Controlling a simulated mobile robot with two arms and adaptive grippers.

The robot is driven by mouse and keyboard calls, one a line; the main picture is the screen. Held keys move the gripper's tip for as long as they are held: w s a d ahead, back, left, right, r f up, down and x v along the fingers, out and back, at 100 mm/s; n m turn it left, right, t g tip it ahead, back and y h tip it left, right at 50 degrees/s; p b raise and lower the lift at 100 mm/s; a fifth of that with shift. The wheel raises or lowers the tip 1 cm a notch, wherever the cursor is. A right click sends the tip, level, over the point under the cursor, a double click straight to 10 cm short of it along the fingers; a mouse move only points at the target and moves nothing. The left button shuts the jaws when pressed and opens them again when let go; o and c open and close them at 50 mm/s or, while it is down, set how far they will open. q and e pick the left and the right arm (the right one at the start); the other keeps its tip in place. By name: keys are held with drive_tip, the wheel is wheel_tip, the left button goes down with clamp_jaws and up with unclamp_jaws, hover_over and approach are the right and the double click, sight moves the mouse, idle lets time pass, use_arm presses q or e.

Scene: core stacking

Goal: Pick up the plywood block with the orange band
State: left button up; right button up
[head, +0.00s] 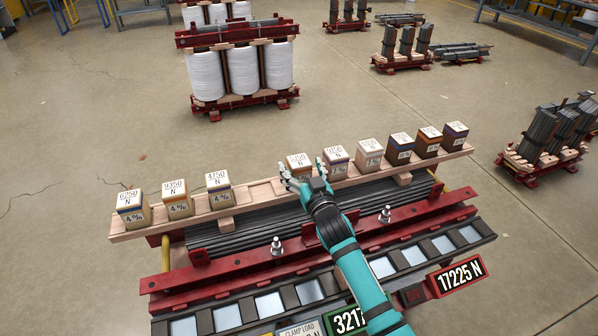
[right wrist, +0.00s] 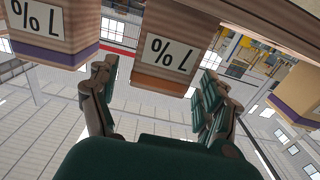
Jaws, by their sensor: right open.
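A plywood block with an orange band (head: 299,161) stands on the wooden beam, right of the gap in the row. It also shows in the right wrist view (right wrist: 165,45), upside down, with a "7 %" label and the band at its lower edge. My right gripper (head: 303,175) is at the near side of this block, fingers spread. In the right wrist view the open fingers (right wrist: 155,95) appear on either side of the block's band. I cannot tell whether they touch it. My left gripper is not in view.
A purple-banded block (head: 337,160) stands close to the right. Another purple-banded block (head: 219,189) stands left of the gap. More banded blocks line the wooden beam (head: 262,195). Red clamp bars (head: 330,238) with upright bolts lie in front.

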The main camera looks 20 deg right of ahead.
drive_tip(key=shift+w, duration=1.25)
drive_tip(key=c, duration=1.3)
drive_tip(key=shift+c, duration=0.5)
drive_tip(key=shift+r, duration=0.1)
